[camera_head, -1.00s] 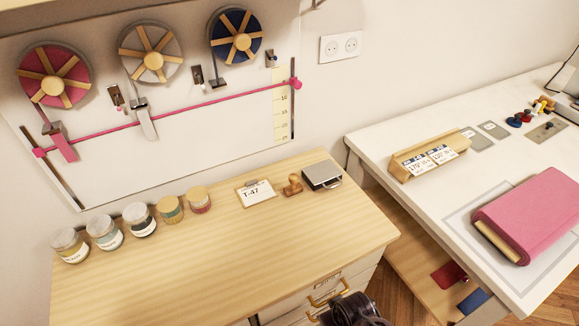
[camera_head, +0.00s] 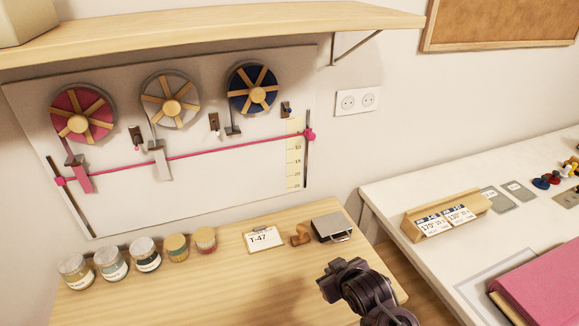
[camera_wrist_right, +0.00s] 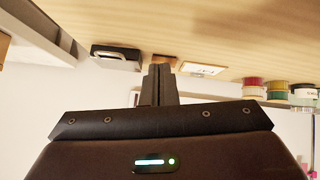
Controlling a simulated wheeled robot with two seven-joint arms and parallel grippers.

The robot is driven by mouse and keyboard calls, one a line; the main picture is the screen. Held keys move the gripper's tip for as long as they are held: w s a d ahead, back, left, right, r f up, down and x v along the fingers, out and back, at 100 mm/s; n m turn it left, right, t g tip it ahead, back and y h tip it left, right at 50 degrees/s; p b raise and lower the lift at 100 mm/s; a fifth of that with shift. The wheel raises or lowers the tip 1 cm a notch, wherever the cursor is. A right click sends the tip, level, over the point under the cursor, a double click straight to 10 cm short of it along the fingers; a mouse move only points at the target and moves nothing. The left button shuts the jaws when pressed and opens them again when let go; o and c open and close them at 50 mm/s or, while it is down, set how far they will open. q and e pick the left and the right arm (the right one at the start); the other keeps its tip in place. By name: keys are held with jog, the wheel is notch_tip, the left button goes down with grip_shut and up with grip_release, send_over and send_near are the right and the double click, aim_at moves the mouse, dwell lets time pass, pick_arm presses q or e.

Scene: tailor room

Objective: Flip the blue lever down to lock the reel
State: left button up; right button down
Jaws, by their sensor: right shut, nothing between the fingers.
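The blue reel (camera_head: 252,89) hangs on the wall board at the right of three reels. Beside it, a small dark plate with a tiny blue lever (camera_head: 288,110) is fixed to the board. The lever is too small to tell its exact angle. My right gripper (camera_head: 341,279) is low over the front right of the wooden cabinet top, well below and apart from the lever. In the right wrist view its fingers (camera_wrist_right: 158,85) are together with nothing between them. My left gripper is out of view.
A red reel (camera_head: 82,114) and a grey reel (camera_head: 170,99) hang to the left. A pink cord (camera_head: 225,151) crosses the board. A wooden shelf (camera_head: 220,32) juts out above. Jars (camera_head: 145,254), a T-47 card (camera_head: 263,239) and a metal box (camera_head: 332,227) stand on the cabinet.

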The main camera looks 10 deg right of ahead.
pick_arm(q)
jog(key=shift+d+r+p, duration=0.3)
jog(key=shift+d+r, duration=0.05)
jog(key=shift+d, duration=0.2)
pick_arm(e)
jog(key=w+r+n+t+y, duration=0.2)
jog(key=w+r, duration=0.4)
jog(key=r, duration=0.3)
jog(key=w+a+r+n+t+y, duration=0.1)
jog(key=w+r+t, duration=0.3)
jog(key=r, duration=0.6)
jog(key=w+a+r+n+t+y, duration=0.1)
jog(key=w+r+n+t+y, duration=0.1)
jog(key=w+r, duration=0.6)
notch_tip(320, 180, up, 2)
jog(key=shift+a+n+t+y, duration=0.2)
jog(key=shift+n+t+y, duration=0.3)
jog(key=shift+n, duration=0.4)
jog(key=shift+a+r, duration=0.1)
jog(key=shift+r, duration=0.05)
